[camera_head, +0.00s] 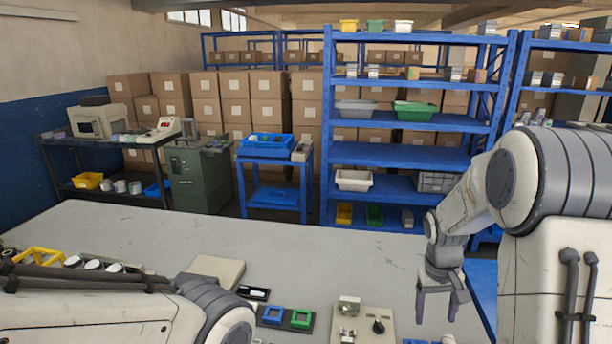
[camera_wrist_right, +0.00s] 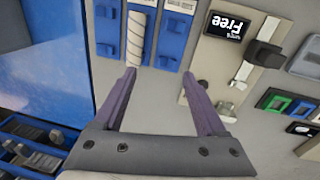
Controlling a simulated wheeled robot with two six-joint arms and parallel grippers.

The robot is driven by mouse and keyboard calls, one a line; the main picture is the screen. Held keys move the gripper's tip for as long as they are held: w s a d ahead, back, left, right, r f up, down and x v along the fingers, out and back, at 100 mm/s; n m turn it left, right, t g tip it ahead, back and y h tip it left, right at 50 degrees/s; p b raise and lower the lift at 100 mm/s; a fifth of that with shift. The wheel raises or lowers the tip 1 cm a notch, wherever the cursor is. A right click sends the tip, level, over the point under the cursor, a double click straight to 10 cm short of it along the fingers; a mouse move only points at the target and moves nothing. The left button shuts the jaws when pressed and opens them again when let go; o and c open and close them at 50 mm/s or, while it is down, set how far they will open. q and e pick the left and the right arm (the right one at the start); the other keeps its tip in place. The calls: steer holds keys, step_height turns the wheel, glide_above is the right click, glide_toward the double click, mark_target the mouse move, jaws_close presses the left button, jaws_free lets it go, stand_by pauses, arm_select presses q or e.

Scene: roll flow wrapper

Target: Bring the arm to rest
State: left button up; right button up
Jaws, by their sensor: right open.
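My right gripper (camera_head: 437,308) hangs over the right part of the pale worktop, fingers pointing down. In the right wrist view the same gripper (camera_wrist_right: 159,76) is open, with two purple-grey fingers wide apart and nothing between them.
A beige control unit (camera_head: 365,318) with a black knob stands left of my right gripper; its display (camera_wrist_right: 228,25) reads "Free". Blue (camera_head: 273,314) and green (camera_head: 301,318) square frames lie nearby. The worktop's middle (camera_head: 240,235) is clear. Blue shelving (camera_head: 400,155) stands behind.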

steer(key=s+a+r+n, duration=0.1)
steer(key=s+a+r, duration=0.1)
steer(key=a, duration=0.4)
steer(key=s+a+r+n, duration=0.2)
steer(key=a, duration=0.5)
steer(key=s+a+r+n+y, duration=0.1)
steer(key=s+a+n, duration=0.2)
steer(key=s+a, duration=0.4)
steer(key=s+a+r+n+y, duration=0.1)
steer(key=s+a+r+n, duration=0.1)
steer(key=s+a, duration=0.5)
steer(key=s+n, duration=0.1)
steer(key=s, duration=0.4)
steer(key=shift+s, duration=0.25)
